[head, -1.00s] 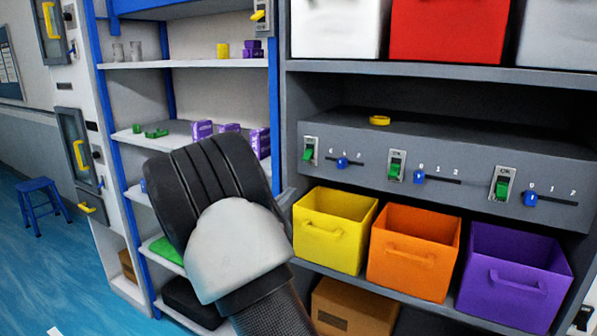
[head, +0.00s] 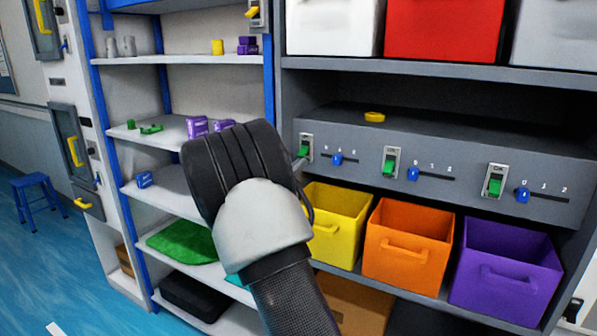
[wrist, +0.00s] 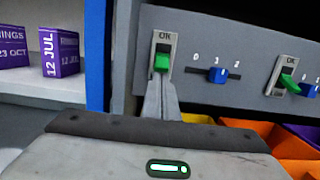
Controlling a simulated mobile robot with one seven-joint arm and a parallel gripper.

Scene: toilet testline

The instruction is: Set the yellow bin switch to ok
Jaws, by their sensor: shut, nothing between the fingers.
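The switch above the yellow bin is a pale plate (head: 306,146) marked OK at its top, with a green lever. In the wrist view its green lever (wrist: 161,63) sits in the lower part of the plate, below the OK label. My gripper (wrist: 161,82) is shut and empty, its tips just below the lever; I cannot tell whether they touch it. In the head view my wrist hides most of the gripper. The yellow bin (head: 340,215) stands on the shelf below the switch, partly covered by my arm.
A blue slider (wrist: 219,75) is right of this switch. Two like switches (head: 391,163) (head: 495,182) stand further right, above the orange bin (head: 408,240) and purple bin (head: 505,270). A blue shelf post (wrist: 97,50) and purple boxes (wrist: 61,52) are close on the left.

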